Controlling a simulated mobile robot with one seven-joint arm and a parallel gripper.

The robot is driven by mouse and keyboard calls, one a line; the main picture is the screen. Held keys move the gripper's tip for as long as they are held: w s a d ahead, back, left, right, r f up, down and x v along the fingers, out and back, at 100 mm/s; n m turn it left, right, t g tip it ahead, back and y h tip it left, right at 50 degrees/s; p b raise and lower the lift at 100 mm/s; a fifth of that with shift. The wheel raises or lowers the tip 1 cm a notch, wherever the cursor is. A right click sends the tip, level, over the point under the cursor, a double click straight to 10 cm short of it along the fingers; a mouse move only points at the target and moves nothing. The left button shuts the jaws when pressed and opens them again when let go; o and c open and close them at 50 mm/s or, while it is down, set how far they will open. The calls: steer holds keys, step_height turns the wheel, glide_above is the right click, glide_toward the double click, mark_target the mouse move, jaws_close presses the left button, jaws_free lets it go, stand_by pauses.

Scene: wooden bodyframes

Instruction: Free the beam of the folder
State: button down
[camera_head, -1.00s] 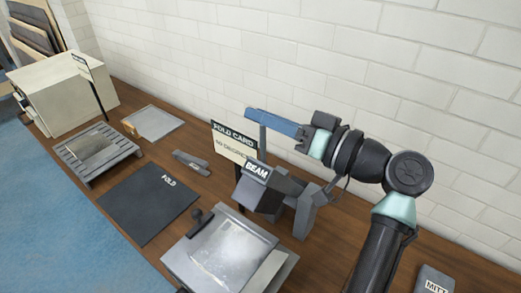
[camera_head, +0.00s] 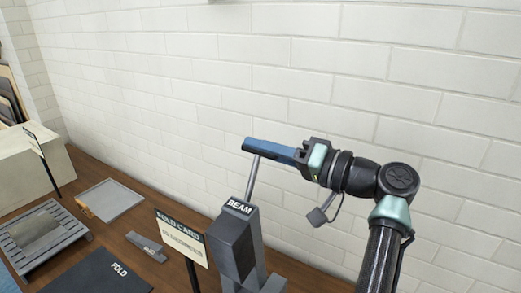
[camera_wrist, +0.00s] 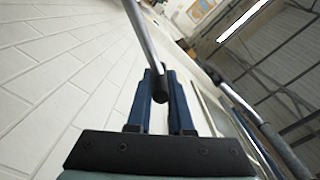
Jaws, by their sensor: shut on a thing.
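The folder's beam (camera_head: 234,246) is a dark grey block labelled BEAM, standing at the bottom middle of the head view. A thin grey rod (camera_head: 252,182) rises from beside it, leaning slightly right. My gripper (camera_head: 250,147) is above the beam, its blue fingers reaching left to the rod's top. In the wrist view my gripper (camera_wrist: 161,78) has the grey rod (camera_wrist: 142,38) between its blue fingers, with the rod's round dark end nearest the palm. The fingers are shut on it. The folder's lower part is cut off by the frame.
A fold card sign (camera_head: 181,239) stands left of the beam. A black FOLD mat (camera_head: 95,275), a small grey bar (camera_head: 146,247), a slatted rack (camera_head: 42,237) and a pale tray (camera_head: 112,200) lie on the wooden bench. The white brick wall (camera_head: 330,95) is behind.

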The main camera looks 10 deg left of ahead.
steer(key=shift+f, duration=0.45)
steer(key=c, duration=1.2)
jaws_free()
steer(key=shift+c, duration=0.2)
steer(key=o, duration=0.4)
steer(key=shift+w+d, duration=0.1)
steer(key=shift+w, duration=0.05)
steer(key=shift+r, duration=0.1)
steer(key=b+v, duration=0.4)
steer(key=v, duration=0.9)
